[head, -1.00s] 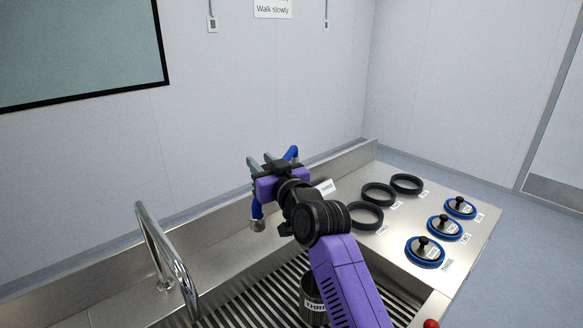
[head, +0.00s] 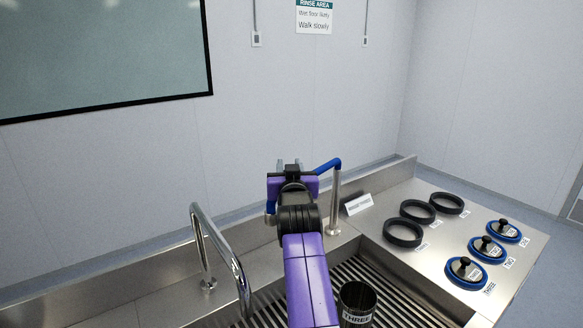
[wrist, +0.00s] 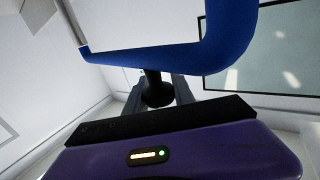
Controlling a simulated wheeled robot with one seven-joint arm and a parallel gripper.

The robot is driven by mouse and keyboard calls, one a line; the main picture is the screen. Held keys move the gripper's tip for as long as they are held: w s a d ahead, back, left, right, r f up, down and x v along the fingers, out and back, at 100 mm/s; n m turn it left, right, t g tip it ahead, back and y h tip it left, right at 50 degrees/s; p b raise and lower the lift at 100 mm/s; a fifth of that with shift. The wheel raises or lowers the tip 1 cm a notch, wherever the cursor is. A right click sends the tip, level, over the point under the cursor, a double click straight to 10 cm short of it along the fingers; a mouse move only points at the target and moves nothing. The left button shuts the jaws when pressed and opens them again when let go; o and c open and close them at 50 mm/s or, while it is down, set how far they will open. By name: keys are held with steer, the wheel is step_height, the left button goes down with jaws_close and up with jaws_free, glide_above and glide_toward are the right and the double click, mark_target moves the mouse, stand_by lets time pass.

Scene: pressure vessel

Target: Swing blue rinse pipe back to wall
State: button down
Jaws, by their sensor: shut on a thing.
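The blue rinse pipe (head: 328,166) bends over from a steel upright (head: 335,205) at the back of the sink counter. Its arm runs left behind my gripper (head: 290,165), and its lower blue end (head: 270,208) shows left of my wrist, in front of the wall. In the wrist view the pipe (wrist: 165,60) crosses close in front and bends upward at right. My gripper (wrist: 158,92) is shut on a dark knob-like part (wrist: 156,92) that appears to be the pipe's handle. The exact contact is partly hidden.
A curved steel faucet (head: 220,255) stands left of my arm. A pot labelled THREE (head: 357,303) is on the slatted sink grate (head: 385,300). Black rings (head: 403,232) and blue-rimmed lids (head: 466,270) lie on the right counter.

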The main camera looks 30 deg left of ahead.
steer(key=shift+a, duration=0.1)
stand_by(0.3)
steer(key=c, duration=1.1)
jaws_free()
steer(key=shift+o, duration=0.2)
steer(key=shift+s, duration=0.1)
steer(key=b+v, duration=0.1)
steer(key=v, duration=0.6)
steer(key=shift+s, duration=0.25)
